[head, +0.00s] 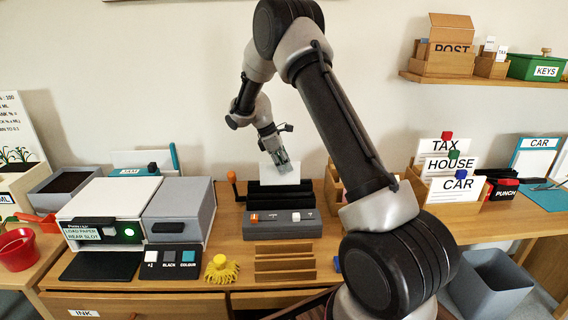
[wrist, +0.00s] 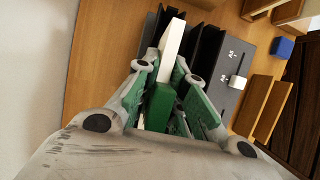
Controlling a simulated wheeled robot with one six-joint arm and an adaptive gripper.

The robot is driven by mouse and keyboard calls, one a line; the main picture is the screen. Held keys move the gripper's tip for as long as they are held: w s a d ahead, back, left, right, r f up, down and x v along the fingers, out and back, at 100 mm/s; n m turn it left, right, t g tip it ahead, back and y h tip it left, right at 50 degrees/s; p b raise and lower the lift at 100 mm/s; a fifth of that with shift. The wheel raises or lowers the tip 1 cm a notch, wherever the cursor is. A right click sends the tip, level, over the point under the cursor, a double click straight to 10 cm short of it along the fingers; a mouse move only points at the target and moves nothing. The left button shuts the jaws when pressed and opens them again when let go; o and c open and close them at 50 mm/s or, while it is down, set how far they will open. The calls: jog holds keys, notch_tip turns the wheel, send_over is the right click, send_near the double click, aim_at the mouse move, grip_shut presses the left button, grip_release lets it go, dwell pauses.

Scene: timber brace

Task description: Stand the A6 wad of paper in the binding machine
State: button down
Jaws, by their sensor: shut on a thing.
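The binding machine (head: 280,224) stands on the desk, with a grey front panel, black ridged slots behind it and an orange-knobbed lever at its left. The wad of paper (head: 291,175) is a white upright sheet block at the machine's rear; its lower edge meets the black part. My gripper (head: 281,163) is shut on the wad from above. In the wrist view the wad's white edge (wrist: 173,38) lies between the fingers, beside the black slot walls (wrist: 206,50). A green block shows between the fingers. I cannot tell how deep the wad sits in a slot.
A wooden rack (head: 285,264) lies in front. Card holders (head: 455,190) marked TAX, HOUSE and CAR stand right, beyond my arm. The wall is close behind.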

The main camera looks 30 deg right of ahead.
jog(key=shift+f, duration=1.25)
jog(key=c, duration=1.4)
grip_release()
jog(key=shift+o, duration=0.4)
jog(key=o, duration=0.4)
jog(key=shift+r, duration=4)
